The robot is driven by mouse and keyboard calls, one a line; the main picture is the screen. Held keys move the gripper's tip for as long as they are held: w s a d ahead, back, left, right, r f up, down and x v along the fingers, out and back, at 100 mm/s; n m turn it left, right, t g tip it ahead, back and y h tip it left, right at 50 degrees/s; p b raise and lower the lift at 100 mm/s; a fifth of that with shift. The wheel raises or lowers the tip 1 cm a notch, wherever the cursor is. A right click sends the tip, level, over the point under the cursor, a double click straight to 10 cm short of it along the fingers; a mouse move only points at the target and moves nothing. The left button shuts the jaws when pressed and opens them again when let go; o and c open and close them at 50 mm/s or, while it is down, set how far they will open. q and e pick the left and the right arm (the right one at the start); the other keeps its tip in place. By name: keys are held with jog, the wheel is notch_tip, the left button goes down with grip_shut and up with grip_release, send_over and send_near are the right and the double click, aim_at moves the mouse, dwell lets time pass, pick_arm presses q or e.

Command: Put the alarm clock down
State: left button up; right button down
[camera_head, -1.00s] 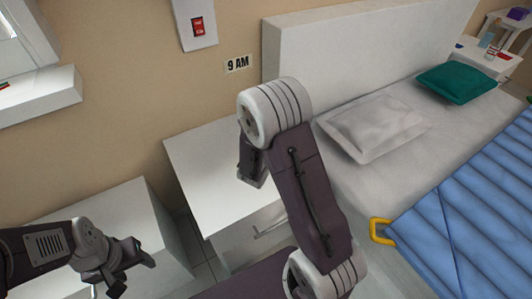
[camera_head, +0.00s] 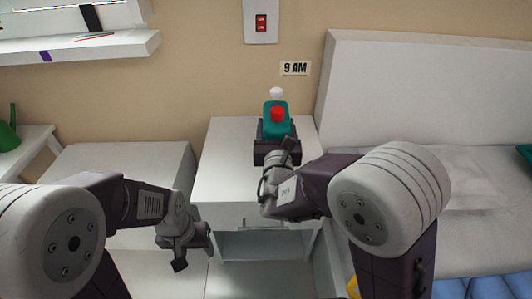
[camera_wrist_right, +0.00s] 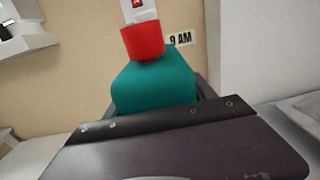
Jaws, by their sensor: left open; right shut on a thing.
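The alarm clock (camera_head: 275,124) is teal with a red part and a white top, and it shows upright over the back of the white nightstand (camera_head: 226,165). My right gripper (camera_head: 277,146) is shut on it, with its dark body covering the clock's lower part. Whether the clock's base touches the nightstand top is hidden. In the right wrist view, the clock (camera_wrist_right: 153,85) stands up between the jaws, its red part (camera_wrist_right: 142,41) near the top. My left gripper (camera_head: 185,250) is open and empty, low in front of the cabinet left of the nightstand.
A 9 AM label (camera_head: 295,68) and a switch plate (camera_head: 261,21) are on the wall behind. The bed headboard (camera_head: 410,90) borders the nightstand on the right. A low white cabinet (camera_head: 120,165) with a clear top stands left. A wall shelf (camera_head: 80,48) is upper left.

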jog(key=shift+s+a, duration=0.2)
jog(key=shift+a, duration=0.2)
jog(key=w+a+f+b, duration=0.3)
jog(key=w+f+b, duration=0.4)
jog(key=w+f, duration=0.4)
jog(key=shift+w+f, duration=0.15)
jog(key=shift+c, duration=1.9)
grip_release()
jog(key=shift+o, duration=0.3)
